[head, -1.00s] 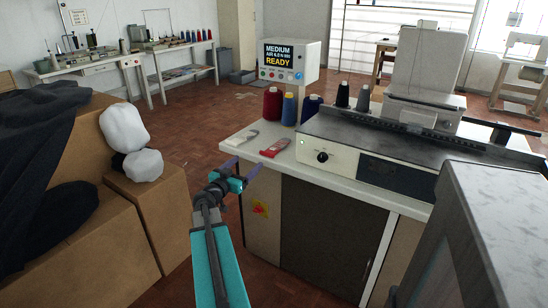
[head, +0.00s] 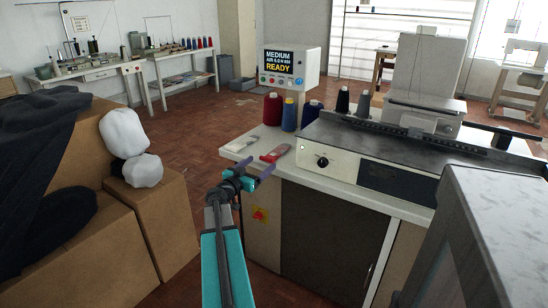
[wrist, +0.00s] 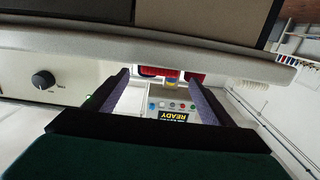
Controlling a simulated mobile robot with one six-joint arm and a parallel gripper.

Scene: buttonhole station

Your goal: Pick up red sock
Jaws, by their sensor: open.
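The red sock (head: 275,153) lies flat on the white tabletop (head: 232,152), near its front left edge, with a pale grey end. A similar flat pale item (head: 241,140) lies to its left. My gripper (head: 252,166) is open, with nothing between its purple fingers. In the head view it is in front of the table's edge, just below the sock in the picture. In the wrist view the fingers (wrist: 160,76) point toward the table edge. Small red patches (wrist: 150,71) show between them; I cannot tell which is the sock.
Red (head: 272,109), blue (head: 290,114) and dark spools stand behind the sock. A machine with a black knob (head: 322,161) fills the right of the tabletop. A display box (head: 291,64) reads READY. Cardboard boxes (head: 145,205) with white bundles stand at left.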

